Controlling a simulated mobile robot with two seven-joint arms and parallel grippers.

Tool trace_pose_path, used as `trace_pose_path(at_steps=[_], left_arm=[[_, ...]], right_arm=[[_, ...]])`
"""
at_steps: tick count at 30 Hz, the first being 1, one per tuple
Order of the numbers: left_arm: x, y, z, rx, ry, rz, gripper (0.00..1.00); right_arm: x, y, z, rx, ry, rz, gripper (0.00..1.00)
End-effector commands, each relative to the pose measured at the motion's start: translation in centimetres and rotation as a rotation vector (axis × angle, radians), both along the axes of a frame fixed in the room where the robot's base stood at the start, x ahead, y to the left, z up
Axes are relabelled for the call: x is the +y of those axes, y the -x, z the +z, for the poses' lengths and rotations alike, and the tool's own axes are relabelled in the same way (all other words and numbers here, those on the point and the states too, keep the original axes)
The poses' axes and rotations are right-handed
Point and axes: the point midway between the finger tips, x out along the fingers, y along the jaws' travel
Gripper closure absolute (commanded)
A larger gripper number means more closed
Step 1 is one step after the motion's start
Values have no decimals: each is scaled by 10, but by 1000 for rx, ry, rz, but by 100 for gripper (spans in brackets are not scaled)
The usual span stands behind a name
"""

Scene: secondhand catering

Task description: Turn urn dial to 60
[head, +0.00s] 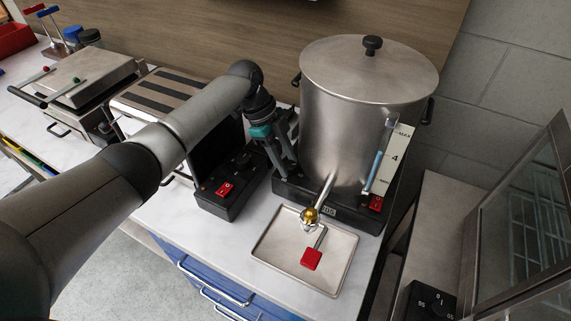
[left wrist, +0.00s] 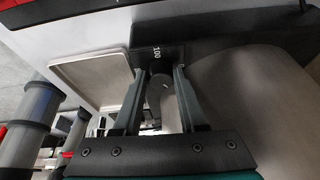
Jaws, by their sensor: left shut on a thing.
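The urn (head: 335,120) is a large steel cylinder with a lid, standing on a black base (head: 350,209). My left gripper (head: 286,176) reaches down to the left side of the urn's base and is shut. In the left wrist view its fingers (left wrist: 159,92) close on the sides of a grey rounded dial (left wrist: 157,93). The mark "100" shows on the black base just beyond the dial. The dial's pointer cannot be made out, and the dial is hidden in the head view. My right gripper is not in view.
A steel drip tray (head: 264,258) lies in front of the urn, under its tap (head: 321,200) and red lever (head: 311,259). A black appliance (head: 227,197) with a red switch stands close left of the gripper. A glass-fronted cabinet (head: 525,215) stands at right.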

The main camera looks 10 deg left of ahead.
Motion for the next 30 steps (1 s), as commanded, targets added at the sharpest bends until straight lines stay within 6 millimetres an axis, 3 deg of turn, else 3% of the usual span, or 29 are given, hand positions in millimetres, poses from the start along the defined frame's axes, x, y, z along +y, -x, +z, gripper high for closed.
trace_pose_path(at_steps=[19, 20, 27, 30], left_arm=[[0, 0, -1, 0, -3, -49, 100], [0, 0, -1, 0, -3, -49, 56], [0, -1, 0, -1, -1, -47, 29], [-1, -1, 0, -2, 0, -47, 29]], right_arm=[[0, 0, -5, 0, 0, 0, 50], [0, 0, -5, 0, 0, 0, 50], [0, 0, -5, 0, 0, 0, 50], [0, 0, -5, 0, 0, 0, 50]])
